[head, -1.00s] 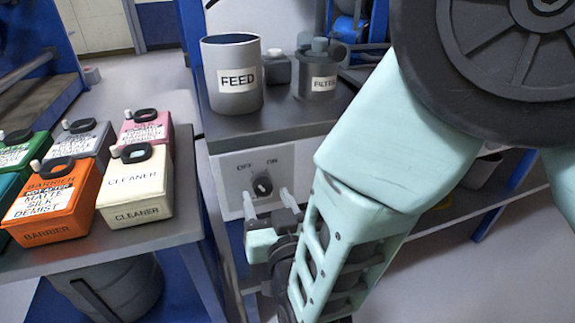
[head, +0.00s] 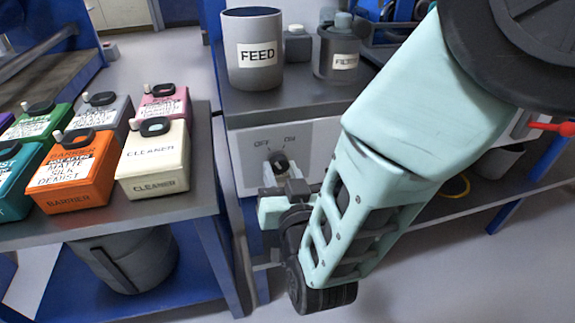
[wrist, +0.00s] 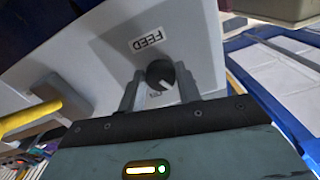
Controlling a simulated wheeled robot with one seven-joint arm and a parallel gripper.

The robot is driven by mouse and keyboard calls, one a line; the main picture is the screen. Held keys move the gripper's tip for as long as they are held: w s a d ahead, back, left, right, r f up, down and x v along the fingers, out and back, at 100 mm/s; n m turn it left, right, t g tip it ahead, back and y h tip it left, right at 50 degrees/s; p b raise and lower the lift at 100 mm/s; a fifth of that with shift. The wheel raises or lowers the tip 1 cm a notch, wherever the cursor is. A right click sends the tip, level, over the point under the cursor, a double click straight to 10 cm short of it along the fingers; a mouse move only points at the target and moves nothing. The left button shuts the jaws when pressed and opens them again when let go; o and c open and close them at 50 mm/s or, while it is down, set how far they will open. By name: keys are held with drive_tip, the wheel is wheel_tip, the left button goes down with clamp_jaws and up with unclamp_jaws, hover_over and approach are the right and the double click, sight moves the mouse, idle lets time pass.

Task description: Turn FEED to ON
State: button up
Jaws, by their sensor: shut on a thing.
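The FEED control is a dark round knob (head: 279,162) on the light grey front panel (head: 318,150) under the bench top, with OFF printed at its upper left and ON at its upper right. The wrist view shows the same knob (wrist: 160,74) beside a FEED label (wrist: 148,40), with a pale mark near its lower right edge. Which word the knob points to is unclear. My gripper (head: 281,176) is at the panel, shut on the knob. In the wrist view its fingers (wrist: 158,91) stand on either side of it. The fingers partly hide the knob in the head view.
A grey canister labelled FEED (head: 252,75) and a dark FILTER canister (head: 338,66) stand above the panel. A bench at left holds a cream CLEANER bottle (head: 155,174), an orange BARRIER bottle (head: 72,185) and others. A yellow bar (wrist: 30,118) shows in the wrist view.

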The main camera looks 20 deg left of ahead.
drive_tip(key=shift+f, duration=0.1)
drive_tip(key=m+b, duration=0.4)
drive_tip(key=m, duration=0.2)
drive_tip(key=shift+f+b, duration=0.1)
drive_tip(key=shift+b, duration=0.3)
drive_tip(key=m+b, duration=0.2)
drive_tip(key=m, duration=0.1)
drive_tip(key=shift+s+a, duration=0.1)
drive_tip(key=shift+r+m+b, duration=0.2)
drive_tip(key=shift+m+b, duration=0.7)
drive_tip(key=shift+m, duration=0.3)
drive_tip(key=o, duration=1)
drive_tip(key=shift+r, duration=0.1)
drive_tip(key=shift+c, duration=0.2)
drive_tip(key=shift+s, duration=0.15)
drive_tip(key=p+v, duration=1.3)
drive_tip(key=v, duration=0.4)
drive_tip(key=shift+p, duration=0.35)
